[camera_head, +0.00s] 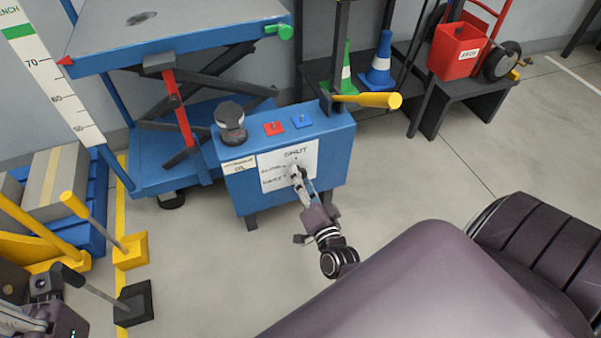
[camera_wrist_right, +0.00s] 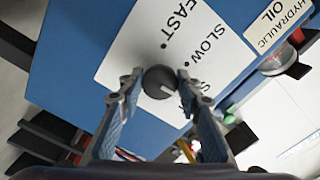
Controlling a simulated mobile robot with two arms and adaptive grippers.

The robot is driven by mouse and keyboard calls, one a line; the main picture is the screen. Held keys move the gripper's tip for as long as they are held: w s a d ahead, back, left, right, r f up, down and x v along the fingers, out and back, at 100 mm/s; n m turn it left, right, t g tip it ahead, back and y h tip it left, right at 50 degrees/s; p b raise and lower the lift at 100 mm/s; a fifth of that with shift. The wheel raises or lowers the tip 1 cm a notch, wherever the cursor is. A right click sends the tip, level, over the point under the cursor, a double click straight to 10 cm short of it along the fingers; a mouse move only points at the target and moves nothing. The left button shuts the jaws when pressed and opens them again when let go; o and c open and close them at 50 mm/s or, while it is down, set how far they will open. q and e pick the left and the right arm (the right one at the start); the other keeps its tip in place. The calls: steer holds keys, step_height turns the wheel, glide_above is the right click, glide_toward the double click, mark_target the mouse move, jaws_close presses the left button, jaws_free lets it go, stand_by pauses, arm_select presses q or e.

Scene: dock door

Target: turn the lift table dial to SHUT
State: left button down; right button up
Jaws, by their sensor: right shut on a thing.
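The dial (camera_wrist_right: 157,84) is a dark round knob on a white label plate (camera_wrist_right: 130,50) on the front of a blue box (camera_head: 230,190). The plate reads FAST, SLOW and SHUT, with SHUT partly hidden by a finger. A pale line on the knob points to the lower right in the right wrist view, roughly toward SHUT; its exact alignment is hard to tell. My right gripper (camera_wrist_right: 159,83) is shut on the dial, one finger on each side. It also shows in the head view (camera_head: 303,181). Part of my left arm shows at the lower left; its finger state is unclear.
The blue lift table (camera_head: 180,35) stands behind left. The box top carries a dark-lidded jar (camera_head: 231,122), red (camera_head: 273,128) and blue (camera_head: 302,120) pieces; a yellow handle (camera_head: 370,100) juts beside it. Floor levers (camera_head: 130,250) stand left. Open floor lies right.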

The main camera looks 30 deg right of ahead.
steer(key=shift+m, duration=0.4)
steer(key=o, duration=1.1)
steer(key=shift+o, duration=0.2)
steer(key=v, duration=1.2)
steer(key=shift+f, duration=0.1)
